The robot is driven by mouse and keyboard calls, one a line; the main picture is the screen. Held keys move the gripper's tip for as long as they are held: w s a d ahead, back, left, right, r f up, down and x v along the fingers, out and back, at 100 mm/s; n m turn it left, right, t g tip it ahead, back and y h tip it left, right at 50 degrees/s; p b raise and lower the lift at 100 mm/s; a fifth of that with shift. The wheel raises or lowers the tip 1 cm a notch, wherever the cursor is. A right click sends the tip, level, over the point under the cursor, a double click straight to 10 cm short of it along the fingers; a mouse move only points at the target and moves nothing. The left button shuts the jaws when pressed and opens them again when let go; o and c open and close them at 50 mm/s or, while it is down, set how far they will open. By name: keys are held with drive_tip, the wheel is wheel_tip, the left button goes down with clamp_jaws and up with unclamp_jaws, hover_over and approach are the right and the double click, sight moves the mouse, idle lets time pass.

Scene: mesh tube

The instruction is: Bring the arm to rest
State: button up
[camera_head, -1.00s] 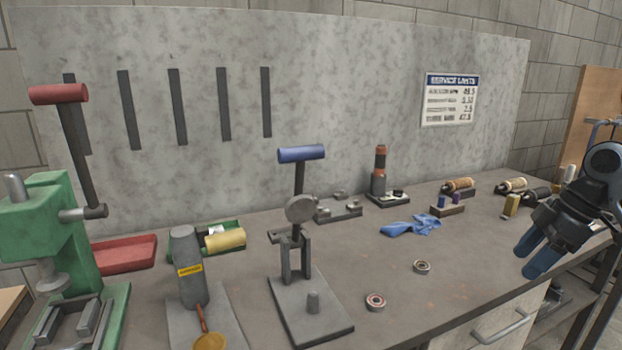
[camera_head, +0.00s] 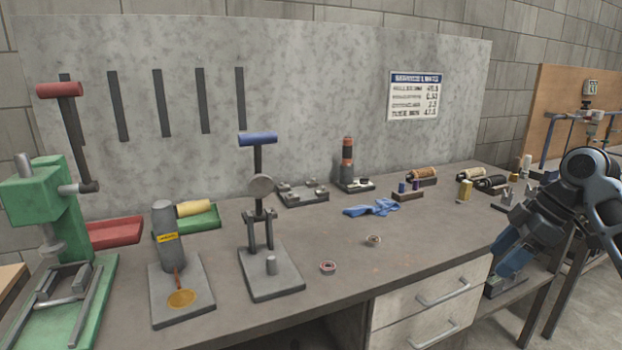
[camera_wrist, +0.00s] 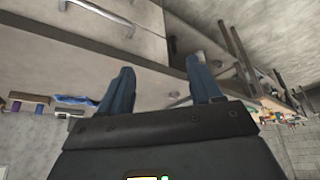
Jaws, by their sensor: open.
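My gripper (camera_head: 507,257) is at the right in the head view, off the bench's right front edge, with its blue fingers pointing down and to the left. In the wrist view my gripper (camera_wrist: 160,88) shows two blue fingers spread apart with nothing between them.
The workbench (camera_head: 340,275) holds a green press (camera_head: 60,225), a grey press with a blue handle (camera_head: 262,215), two bearing rings (camera_head: 328,268) and a blue cloth (camera_head: 372,208). Drawers (camera_head: 430,305) are under its right end. Another bench with a wooden board (camera_head: 560,115) stands at right.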

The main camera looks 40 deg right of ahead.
drive_tip(key=w+a+f+m+t, duration=0.2)
drive_tip(key=w+a+f+t, duration=0.1)
drive_tip(key=w+a, duration=0.65)
drive_tip(key=w+a+f+m+t, duration=0.2)
drive_tip(key=w+a+f+t, duration=0.2)
drive_tip(key=w+a, duration=0.55)
drive_tip(key=s+a+f+m+t, duration=0.1)
drive_tip(key=s+a+f+m, duration=0.2)
drive_tip(key=a, duration=0.9)
drive_tip(key=s+a+f+m+h, duration=0.2)
drive_tip(key=s+a, duration=0.3)
drive_tip(key=s, duration=0.3)
drive_tip(key=s+a+f+m+h, duration=0.1)
drive_tip(key=s+a+f+h, duration=0.15)
drive_tip(key=s+a, duration=0.45)
drive_tip(key=s+d+r+n+t+y, duration=0.1)
drive_tip(key=s+r, duration=0.3)
drive_tip(key=s, duration=0.6)
drive_tip(key=s+d+r+n+t, duration=0.1)
drive_tip(key=s+r+n, duration=0.1)
drive_tip(key=s, duration=0.8)
drive_tip(key=shift+s+r+n+y, duration=0.3)
drive_tip(key=shift+s+r+y, duration=0.05)
drive_tip(key=shift+r, duration=0.55)
